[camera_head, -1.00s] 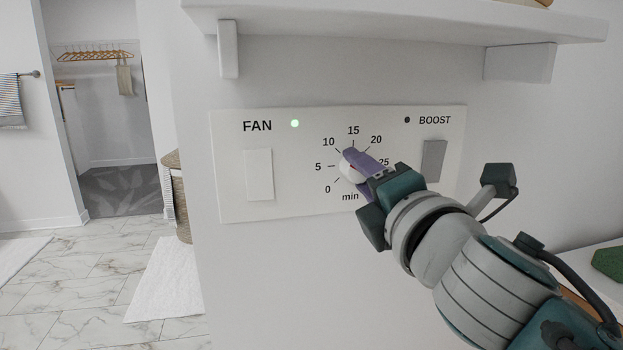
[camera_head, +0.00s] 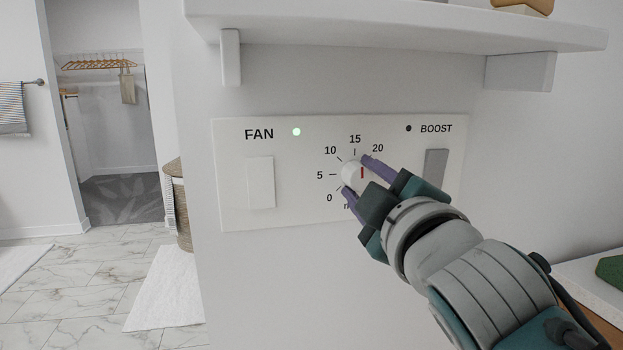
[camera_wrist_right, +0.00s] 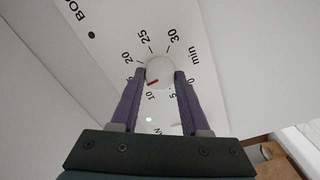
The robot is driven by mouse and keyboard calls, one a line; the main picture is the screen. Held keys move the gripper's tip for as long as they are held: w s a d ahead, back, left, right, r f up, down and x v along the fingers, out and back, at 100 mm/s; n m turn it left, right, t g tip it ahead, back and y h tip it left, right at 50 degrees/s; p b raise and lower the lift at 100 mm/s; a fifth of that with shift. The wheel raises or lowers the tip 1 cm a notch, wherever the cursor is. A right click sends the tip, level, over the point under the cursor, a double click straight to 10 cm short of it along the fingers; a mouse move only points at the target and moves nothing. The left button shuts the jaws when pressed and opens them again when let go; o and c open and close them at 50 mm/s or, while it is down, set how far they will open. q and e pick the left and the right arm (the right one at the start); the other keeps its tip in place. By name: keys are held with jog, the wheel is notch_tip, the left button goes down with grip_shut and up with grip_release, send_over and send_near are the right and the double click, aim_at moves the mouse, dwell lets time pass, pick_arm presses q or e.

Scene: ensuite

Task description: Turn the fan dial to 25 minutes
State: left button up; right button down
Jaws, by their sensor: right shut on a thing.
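The fan dial (camera_head: 351,175) is a round white knob with a red mark, on a white wall panel (camera_head: 235,207) with minute numbers around it. In the right wrist view the knob (camera_wrist_right: 160,72) sits between the two purple fingers of my right gripper (camera_wrist_right: 160,76), which is shut on it. My left gripper is not in view.
The panel also has a FAN switch (camera_head: 260,183) with a lit green light (camera_head: 296,132), and a grey BOOST switch (camera_head: 436,166) with a dark light. A white shelf (camera_head: 400,32) with brackets juts out above. A counter with a green item (camera_head: 610,270) stands at right.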

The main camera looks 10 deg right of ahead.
jog(key=m+p, duration=0.1)
jog(key=m, duration=0.3)
jog(key=shift+r+m, duration=0.15)
jog(key=shift+m, duration=0.25)
jog(key=m+p, duration=0.2)
jog(key=m, duration=0.3)
jog(key=shift+r, duration=0.1)
jog(key=m+p, duration=0.2)
jog(key=m, duration=0.2)
jog(key=shift+m+g, duration=0.3)
jog(key=shift+m, duration=0.1)
jog(key=shift+d+m+p, duration=0.1)
jog(key=shift+m+p, duration=0.35)
jog(key=shift+m, duration=1.45)
jog(key=shift+c, duration=1.9)
grip_release()
